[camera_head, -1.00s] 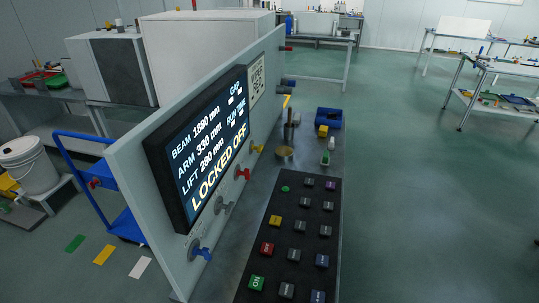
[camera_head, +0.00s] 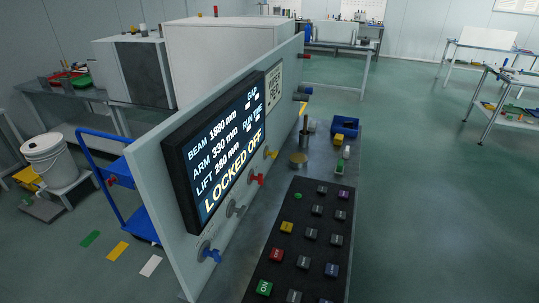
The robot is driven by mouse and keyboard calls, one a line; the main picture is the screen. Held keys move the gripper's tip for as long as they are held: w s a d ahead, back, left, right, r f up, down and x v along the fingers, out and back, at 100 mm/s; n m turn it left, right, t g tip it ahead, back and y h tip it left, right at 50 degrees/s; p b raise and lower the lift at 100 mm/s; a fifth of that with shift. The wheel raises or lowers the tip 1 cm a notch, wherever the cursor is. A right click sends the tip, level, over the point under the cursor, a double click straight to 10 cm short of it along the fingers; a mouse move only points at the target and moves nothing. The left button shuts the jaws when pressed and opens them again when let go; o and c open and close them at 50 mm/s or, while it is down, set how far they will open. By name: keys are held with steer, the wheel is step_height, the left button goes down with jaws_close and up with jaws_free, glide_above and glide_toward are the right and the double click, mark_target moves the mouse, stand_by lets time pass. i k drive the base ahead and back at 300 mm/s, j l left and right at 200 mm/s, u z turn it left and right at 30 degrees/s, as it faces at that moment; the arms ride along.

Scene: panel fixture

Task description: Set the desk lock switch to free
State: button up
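The panel (camera_head: 152,180) stands upright at the middle left, seen at a slant. Its display (camera_head: 215,150) reads BEAM 1880 mm, ARM 330 mm, LIFT 280 mm and LOCKED OFF. Below the display is a row of rotary switches: a blue one (camera_head: 210,254) nearest me, then a grey one (camera_head: 236,209), a red one (camera_head: 256,180) and a yellow one (camera_head: 270,154). Their labels are too small to read, so I cannot tell which is the lock switch. My gripper is not in view.
A black keypad (camera_head: 300,245) with several coloured buttons lies on the desk (camera_head: 343,190) right of the panel. A brass-coloured dish (camera_head: 298,160), a dark upright cylinder and a blue bin (camera_head: 345,126) stand farther back. A blue cart (camera_head: 120,175) is at left. Open floor lies right.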

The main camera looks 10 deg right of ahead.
mark_target(274, 155)
steer(key=i+l+z, duration=0.5)
steer(key=i+z, duration=0.6)
steer(key=i+l+u, duration=0.1)
steer(key=i+u, duration=0.2)
steer(key=i, duration=0.2)
steer(key=i+l+u, duration=0.3)
steer(key=i, duration=0.25)
steer(key=i+l+u, duration=0.8)
steer(key=i+l, duration=0.05)
steer(key=i, duration=0.05)
